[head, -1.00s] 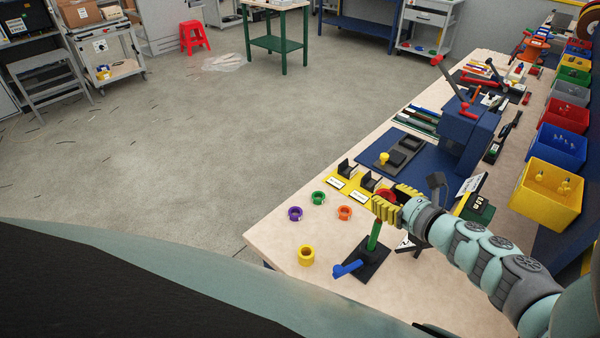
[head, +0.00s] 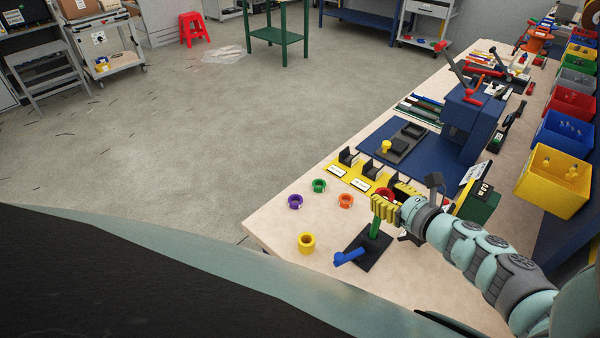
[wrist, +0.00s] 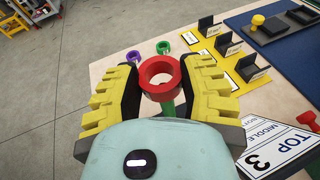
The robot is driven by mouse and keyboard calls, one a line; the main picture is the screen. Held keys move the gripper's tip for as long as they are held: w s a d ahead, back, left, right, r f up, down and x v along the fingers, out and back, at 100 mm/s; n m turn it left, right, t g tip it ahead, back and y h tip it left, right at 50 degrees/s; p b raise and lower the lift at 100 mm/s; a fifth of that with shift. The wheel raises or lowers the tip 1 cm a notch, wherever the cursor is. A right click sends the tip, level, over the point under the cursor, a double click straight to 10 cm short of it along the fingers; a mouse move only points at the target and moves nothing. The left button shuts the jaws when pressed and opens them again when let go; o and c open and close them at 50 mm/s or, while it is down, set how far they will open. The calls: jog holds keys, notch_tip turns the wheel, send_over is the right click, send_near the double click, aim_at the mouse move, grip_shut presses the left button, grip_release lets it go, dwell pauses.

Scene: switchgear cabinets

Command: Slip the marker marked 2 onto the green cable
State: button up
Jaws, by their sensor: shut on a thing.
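My gripper (head: 384,208) has yellow ribbed fingers and is shut on a red ring marker (wrist: 160,78), whose open top faces up in the wrist view. I can read no number on it. The green cable (head: 375,229) stands upright from a black base (head: 370,254) near the bench's front edge. Its upper end is hidden by my fingers in the head view. In the wrist view the green cable (wrist: 169,108) shows just below the ring. I cannot tell whether its tip is inside the ring.
A blue cable (head: 350,257) leans left from the same base. Loose purple (head: 295,201), green (head: 319,186), orange (head: 345,201) and yellow (head: 306,243) rings stand to the left. A yellow strip with black holders (head: 351,177) lies behind.

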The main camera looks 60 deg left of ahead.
jog(key=shift+f+b, duration=2.4)
jog(key=shift+b, duration=0.85)
jog(key=o, duration=0.9)
jog(key=shift+c, duration=0.2)
jog(key=shift+d, duration=0.15)
jog(key=v, duration=1.1)
jog(key=shift+d+r, duration=0.15)
jog(key=shift+d, duration=0.2)
